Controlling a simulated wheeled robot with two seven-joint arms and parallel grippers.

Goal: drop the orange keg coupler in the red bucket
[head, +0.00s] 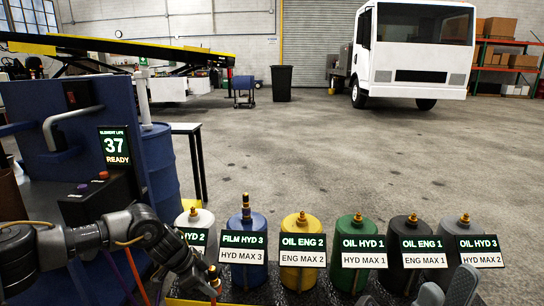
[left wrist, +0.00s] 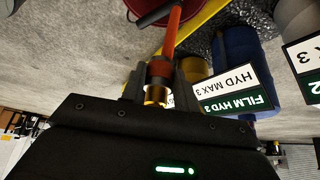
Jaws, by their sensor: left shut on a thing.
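The orange keg coupler (left wrist: 171,42) shows in the left wrist view as an orange-red shaft with a brass end. My left gripper (left wrist: 160,82) is shut on it near the brass end. In the head view my left gripper (head: 207,283) is low at the left, in front of the row of kegs, with only a little orange and brass showing. The red bucket (left wrist: 143,8) is partly visible at the top edge of the left wrist view, beyond the coupler's far end. The bucket is not visible in the head view. My right gripper (head: 446,292) is at the bottom right, fingers apart and empty.
Several labelled kegs stand in a row, including a blue one (head: 246,240), a yellow one (head: 302,255) and a green one (head: 357,255). A blue machine with a display (head: 115,146) and a blue drum (head: 160,165) stand left. The floor beyond is open.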

